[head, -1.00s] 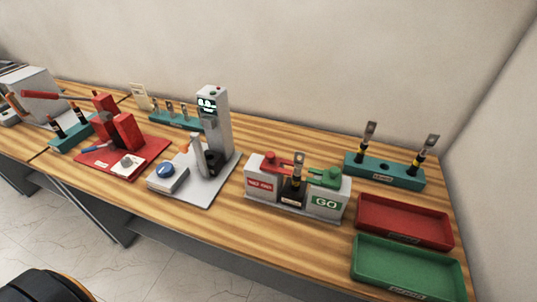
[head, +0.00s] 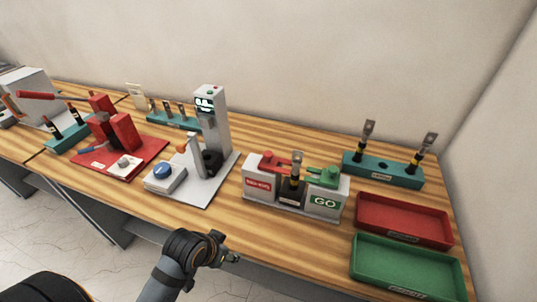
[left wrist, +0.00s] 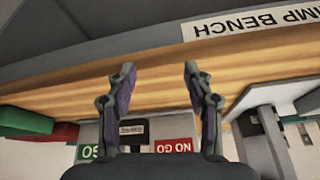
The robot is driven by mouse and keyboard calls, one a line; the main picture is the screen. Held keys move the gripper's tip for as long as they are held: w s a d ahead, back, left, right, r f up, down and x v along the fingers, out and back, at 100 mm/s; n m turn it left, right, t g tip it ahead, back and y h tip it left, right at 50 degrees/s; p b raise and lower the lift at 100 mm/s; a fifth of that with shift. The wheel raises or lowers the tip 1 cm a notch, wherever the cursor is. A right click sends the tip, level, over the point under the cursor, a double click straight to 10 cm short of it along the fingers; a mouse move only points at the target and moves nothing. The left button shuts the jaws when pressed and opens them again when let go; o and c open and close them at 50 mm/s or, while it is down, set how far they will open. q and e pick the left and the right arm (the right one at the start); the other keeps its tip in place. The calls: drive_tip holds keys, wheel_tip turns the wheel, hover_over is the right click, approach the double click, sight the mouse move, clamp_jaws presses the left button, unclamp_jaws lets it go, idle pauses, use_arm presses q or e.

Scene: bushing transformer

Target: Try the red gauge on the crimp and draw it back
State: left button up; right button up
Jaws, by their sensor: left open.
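The red gauge (head: 272,162) lies on top of the block labelled NO GO on the gauge stand (head: 262,206). The green gauge (head: 324,176) lies on the block labelled GO. A lug with a black and yellow body, its crimp (head: 297,172), stands upright between the two blocks. My left gripper (head: 232,257) is at the front edge of the bench, left of and nearer than the stand. In the left wrist view its fingers (left wrist: 158,75) are apart with nothing between them; the NO GO label (left wrist: 173,147) shows upside down beyond. My right gripper is not seen.
A grey tester (head: 210,125) with a blue button stands left of the gauge stand. A red tray (head: 372,201) and a green tray (head: 365,243) lie at right. A teal rack (head: 402,176) holds two lugs behind them. A red press (head: 122,132) is farther left.

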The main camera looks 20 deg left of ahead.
use_arm(q)
drive_tip(key=w+d+m+h, duration=0.1)
drive_tip(key=w+d+r+t+h, duration=0.1)
drive_tip(key=w, duration=0.1)
drive_tip(key=w+d+m+t+h, duration=0.1)
drive_tip(key=d, duration=0.1)
drive_tip(key=shift+w+r+m, duration=0.2)
drive_tip(key=shift+r+m, duration=0.1)
drive_tip(key=shift+r, duration=0.1)
drive_tip(key=w+d+r+m+t+h, duration=0.2)
drive_tip(key=w+d+r+t+h, duration=0.1)
drive_tip(key=w+r+h, duration=0.15)
drive_tip(key=n+t, duration=0.3)
drive_tip(key=t, duration=0.3)
approach(267, 154)
drive_tip(key=shift+y, duration=0.35)
drive_tip(key=p+x, duration=0.5)
drive_tip(key=x, duration=0.5)
drive_tip(key=shift+d+r, duration=0.15)
drive_tip(key=shift+w+d+p, duration=0.15)
drive_tip(key=shift+w+p, duration=0.05)
drive_tip(key=shift+p, duration=0.1)
